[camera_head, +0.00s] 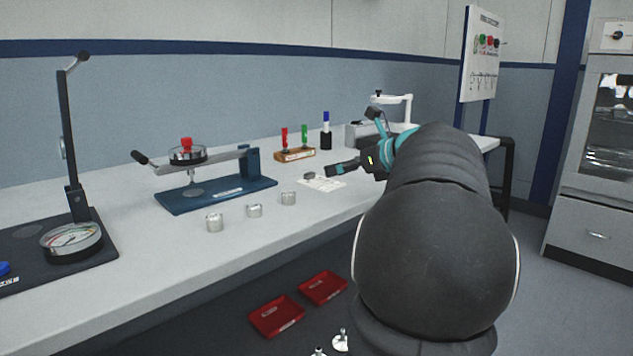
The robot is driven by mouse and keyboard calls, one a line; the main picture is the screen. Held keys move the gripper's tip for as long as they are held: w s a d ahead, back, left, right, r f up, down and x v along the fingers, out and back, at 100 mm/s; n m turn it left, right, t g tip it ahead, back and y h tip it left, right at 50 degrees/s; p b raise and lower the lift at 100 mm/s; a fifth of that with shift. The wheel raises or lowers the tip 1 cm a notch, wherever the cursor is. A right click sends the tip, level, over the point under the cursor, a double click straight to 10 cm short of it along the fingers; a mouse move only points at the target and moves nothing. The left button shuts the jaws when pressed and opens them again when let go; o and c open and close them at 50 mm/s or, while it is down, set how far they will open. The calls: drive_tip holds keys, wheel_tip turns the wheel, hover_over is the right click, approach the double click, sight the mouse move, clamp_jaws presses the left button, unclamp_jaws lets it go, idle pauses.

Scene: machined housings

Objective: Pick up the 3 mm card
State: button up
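A white card or sheet (326,184) lies flat on the bench, with a small grey disc (309,176) at its far left edge. Its print is too small to read, so I cannot tell whether it is the 3 mm card. No other thing in view can be told as that card. My gripper (340,169) is above the bench just right of the white card, pointing left. Its fingers are small and seen from the side. Whether they are apart or hold anything cannot be told. My own arm hides the bench to the right.
A blue-based lever press (215,193) stands left of the card. Several metal cups (255,210) line the front edge. A wooden block (295,155) with red and green pieces and a blue-topped black bottle (326,138) stand behind. A dial gauge stand (72,240) is far left. Red trays (276,317) sit below.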

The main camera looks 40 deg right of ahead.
sight(312, 174)
drive_tip(key=x, duration=0.5)
drive_tip(key=shift+a+r, duration=0.15)
drive_tip(key=shift+a, duration=0.15)
drive_tip(key=shift+d+x, duration=0.2)
drive_tip(key=shift+x, duration=1.35)
drive_tip(key=shift+d+x, duration=0.2)
drive_tip(key=shift+x, duration=1.35)
drive_tip(key=c, duration=1.9)
